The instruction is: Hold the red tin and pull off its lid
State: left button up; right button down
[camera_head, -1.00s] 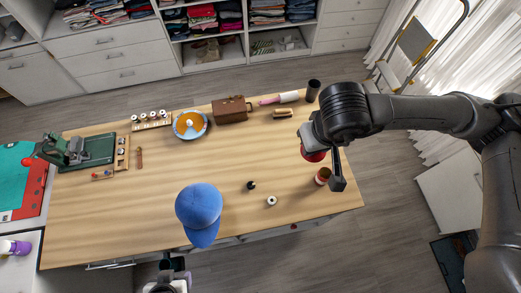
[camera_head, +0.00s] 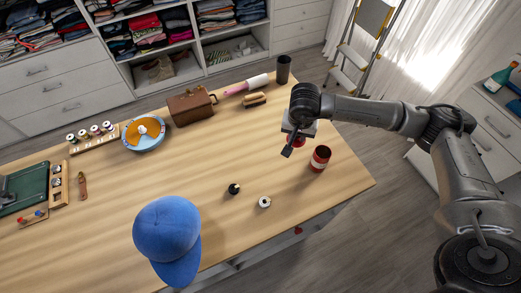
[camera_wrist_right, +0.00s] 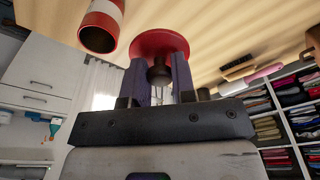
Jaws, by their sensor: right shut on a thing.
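The red tin (camera_head: 320,159) with a pale band stands upright and open near the right edge of the table. It also shows in the right wrist view (camera_wrist_right: 103,24), its dark open mouth towards the camera. My right gripper (camera_head: 294,141) is shut on the knob of the red lid (camera_head: 297,141). The lid is off the tin, held up to the left of it in the head view. In the right wrist view the round red lid (camera_wrist_right: 159,44) sits across the fingertips, with the knob between them. My left gripper is out of view.
A blue cap (camera_head: 168,236) lies at the table's front. A black spool (camera_head: 234,189) and a white one (camera_head: 265,202) lie left of the tin. A brown box (camera_head: 192,106), brush (camera_head: 254,99) and dark cup (camera_head: 283,69) stand along the back. The table's centre is clear.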

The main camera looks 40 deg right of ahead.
jog(key=shift+m, duration=0.5)
jog(key=d+f, duration=0.1)
jog(key=f+b, duration=0.1)
jog(key=d+f, duration=0.1)
jog(key=f, duration=0.1)
jog(key=shift+d+f+b, duration=0.1)
jog(key=shift+d+b, duration=0.2)
jog(key=shift+b, duration=0.1)
jog(key=w+a+f, duration=0.2)
jog(key=w, duration=0.1)
jog(key=w+a+f, duration=0.2)
jog(key=w, duration=0.1)
jog(key=w+a+f, duration=0.2)
jog(key=w+f, duration=0.1)
jog(key=shift+w, duration=0.3)
jog(key=shift+f, duration=2.1)
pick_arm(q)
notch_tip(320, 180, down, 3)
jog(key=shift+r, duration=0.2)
